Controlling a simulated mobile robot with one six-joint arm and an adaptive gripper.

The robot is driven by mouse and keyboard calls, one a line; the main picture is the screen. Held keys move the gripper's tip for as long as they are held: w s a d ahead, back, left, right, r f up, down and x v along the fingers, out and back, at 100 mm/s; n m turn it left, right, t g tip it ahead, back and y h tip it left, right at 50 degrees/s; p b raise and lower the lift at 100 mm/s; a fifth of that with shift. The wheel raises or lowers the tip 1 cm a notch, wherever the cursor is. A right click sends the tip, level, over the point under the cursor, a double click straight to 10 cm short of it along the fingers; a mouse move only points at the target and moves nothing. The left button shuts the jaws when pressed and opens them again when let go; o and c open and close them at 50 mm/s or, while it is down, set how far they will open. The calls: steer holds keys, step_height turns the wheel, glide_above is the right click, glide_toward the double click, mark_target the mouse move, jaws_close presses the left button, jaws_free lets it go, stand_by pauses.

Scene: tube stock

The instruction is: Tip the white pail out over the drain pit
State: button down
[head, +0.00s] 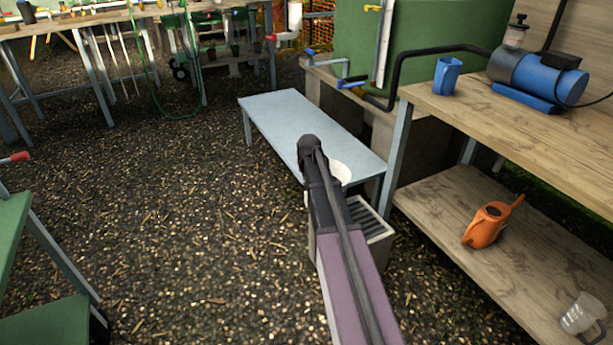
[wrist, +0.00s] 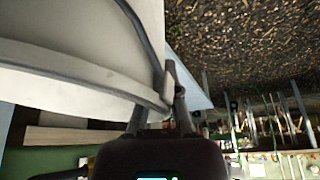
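The white pail (head: 341,173) shows in the head view just right of my arm's end, largely hidden by the arm. In the wrist view the pail (wrist: 75,45) fills the upper left, with its pale rim band and a grey bail across it. My gripper (wrist: 158,100) is at the pail's rim, with its fingers closed about the edge there. How far the pail is tilted and what is inside it cannot be seen. The drain pit (head: 374,228), a pale box with a dark slatted grate, is below and right of the pail in the head view, partly behind my arm.
A pale blue-grey bench (head: 290,115) stands behind the pail. A wooden workbench (head: 520,120) on the right holds a blue jug (head: 447,76) and a blue pump (head: 535,78); an orange watering can (head: 487,224) is on its lower shelf. Gravel ground on the left is open.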

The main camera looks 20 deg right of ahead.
steer(key=shift+f+g+h+b, duration=0.3)
steer(key=shift+f+h, duration=0.1)
steer(key=shift+h, duration=0.1)
steer(key=shift+r, duration=0.1)
